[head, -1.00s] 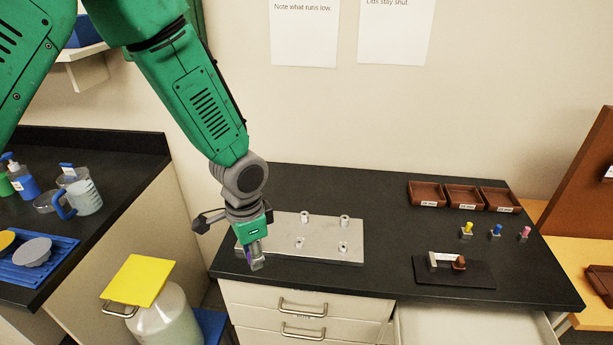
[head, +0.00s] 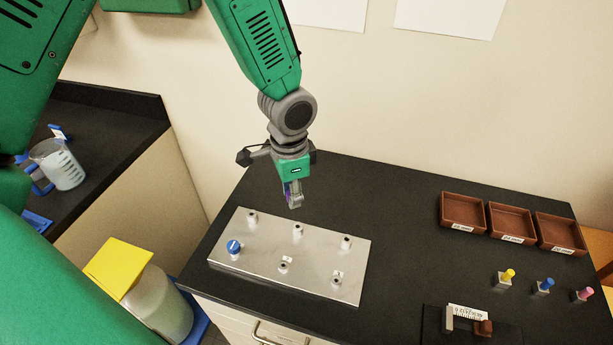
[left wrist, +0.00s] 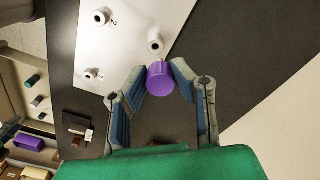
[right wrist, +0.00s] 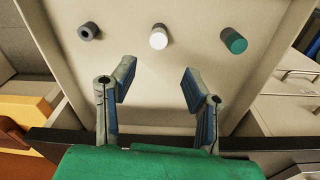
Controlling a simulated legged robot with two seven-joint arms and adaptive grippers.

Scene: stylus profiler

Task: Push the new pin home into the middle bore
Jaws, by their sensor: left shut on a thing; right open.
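My left gripper (head: 294,203) is above the back edge of the silver plate (head: 318,255), apart from it. In the left wrist view its fingers (left wrist: 158,75) are shut on a purple pin (left wrist: 160,79), whose round end shows between the fingertips. The plate carries short hollow posts in two rows. The back row's middle post (head: 297,231) is just in front of the gripper, and the front row's middle post (head: 284,267) is farther forward. A blue-topped post (head: 233,247) is at front left. My right gripper (right wrist: 155,80) is open and empty.
In the right wrist view, a pale surface holds a dark hollow cylinder (right wrist: 88,31), a white one (right wrist: 158,38) and a green one (right wrist: 234,41). Three brown trays (head: 512,224), coloured pegs (head: 544,286) and a black stand (head: 465,323) are on the right. Bench between is clear.

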